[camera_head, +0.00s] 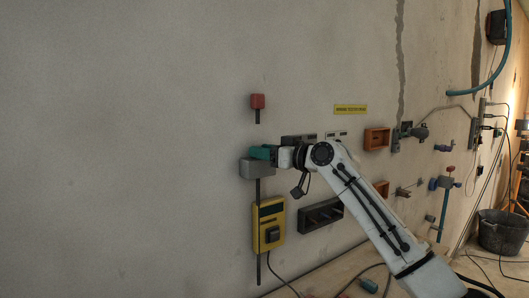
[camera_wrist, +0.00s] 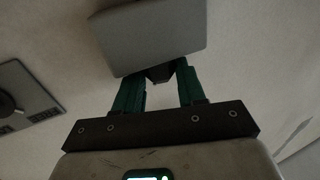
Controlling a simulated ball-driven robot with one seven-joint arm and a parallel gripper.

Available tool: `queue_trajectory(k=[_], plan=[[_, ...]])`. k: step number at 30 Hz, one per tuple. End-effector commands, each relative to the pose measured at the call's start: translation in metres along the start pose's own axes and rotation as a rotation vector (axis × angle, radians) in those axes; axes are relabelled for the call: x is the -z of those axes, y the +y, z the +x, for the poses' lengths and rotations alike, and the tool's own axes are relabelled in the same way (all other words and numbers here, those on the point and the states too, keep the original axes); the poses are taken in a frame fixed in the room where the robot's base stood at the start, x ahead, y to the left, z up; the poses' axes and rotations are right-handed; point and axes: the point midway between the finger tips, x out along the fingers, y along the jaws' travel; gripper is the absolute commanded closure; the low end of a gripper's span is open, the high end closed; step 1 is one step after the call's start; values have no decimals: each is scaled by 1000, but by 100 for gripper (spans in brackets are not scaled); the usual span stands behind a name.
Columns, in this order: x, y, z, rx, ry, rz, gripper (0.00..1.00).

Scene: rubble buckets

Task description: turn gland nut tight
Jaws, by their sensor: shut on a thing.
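The gland nut (camera_wrist: 160,74) is a small dark piece at the edge of a grey box (camera_wrist: 150,35), in the wrist view. My gripper (camera_wrist: 158,82) has its two green fingers on either side of it and is shut on it. The box covers part of the nut and the fingertips. In the head view, my gripper (camera_head: 259,153) is at the wall, at the top of the grey box (camera_head: 257,169). The nut cannot be made out there.
A yellow device (camera_head: 268,226) hangs on the wall below the box, and a red-capped fitting (camera_head: 258,101) is above. A dark tray (camera_head: 320,216) and an orange box (camera_head: 377,139) are to the right. A bucket (camera_head: 502,234) stands far right. The wall at left is bare.

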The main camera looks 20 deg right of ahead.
Motion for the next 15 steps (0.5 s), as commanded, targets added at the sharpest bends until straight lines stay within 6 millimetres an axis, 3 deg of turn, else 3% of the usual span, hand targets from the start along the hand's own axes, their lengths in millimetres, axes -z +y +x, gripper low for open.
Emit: queue_trajectory(k=[4,15], plan=[[0,0,0,-1,0,0,91],[1,-2,0,-40,1,1,91]])
